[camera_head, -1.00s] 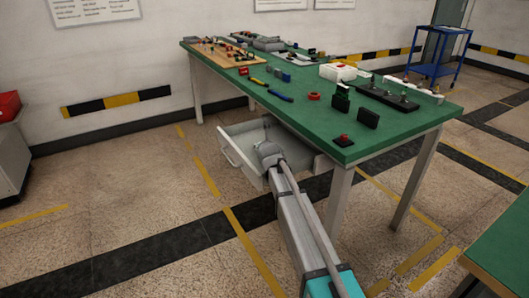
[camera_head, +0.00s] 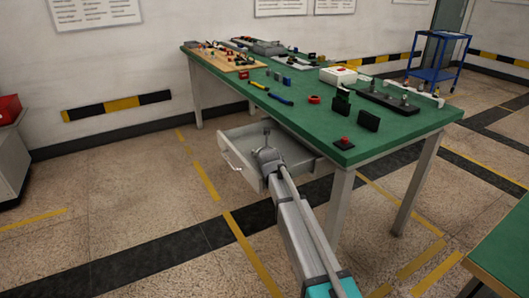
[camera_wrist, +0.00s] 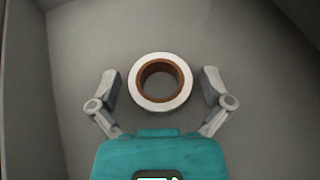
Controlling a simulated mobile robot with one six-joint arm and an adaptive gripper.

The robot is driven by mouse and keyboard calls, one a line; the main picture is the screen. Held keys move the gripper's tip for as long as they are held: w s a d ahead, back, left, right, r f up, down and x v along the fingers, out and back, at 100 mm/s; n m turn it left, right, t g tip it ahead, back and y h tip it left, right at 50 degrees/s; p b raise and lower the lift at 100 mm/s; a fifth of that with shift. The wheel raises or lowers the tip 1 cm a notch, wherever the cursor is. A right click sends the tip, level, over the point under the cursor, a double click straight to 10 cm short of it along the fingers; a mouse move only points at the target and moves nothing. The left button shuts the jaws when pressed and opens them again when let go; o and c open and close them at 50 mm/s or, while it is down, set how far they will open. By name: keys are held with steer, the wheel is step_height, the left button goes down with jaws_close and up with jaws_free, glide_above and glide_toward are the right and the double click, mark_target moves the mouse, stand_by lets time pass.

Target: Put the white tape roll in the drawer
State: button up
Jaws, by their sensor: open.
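The white tape roll (camera_wrist: 160,103) has a brown core and shows in the wrist view between my gripper's two fingers (camera_wrist: 160,90). It lies flat on the grey floor of the drawer, with a gap to each finger. The drawer (camera_head: 233,150) is pulled out under the green table in the head view. My gripper (camera_head: 268,140) is open and reaches into the drawer there. The roll cannot be made out in the head view, where my arm and the drawer walls block the sight of it.
The green table (camera_head: 310,115) stands above the drawer, its front edge close to my arm. Several tools, blocks and a white box (camera_head: 338,75) lie on top. A blue cart (camera_head: 437,60) stands at the back right. The floor left of the drawer is clear.

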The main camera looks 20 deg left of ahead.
steer(key=shift+r, duration=0.2)
steer(key=p+v, duration=0.5)
steer(key=v, duration=0.7)
steer(key=shift+r, duration=0.1)
stand_by(0.7)
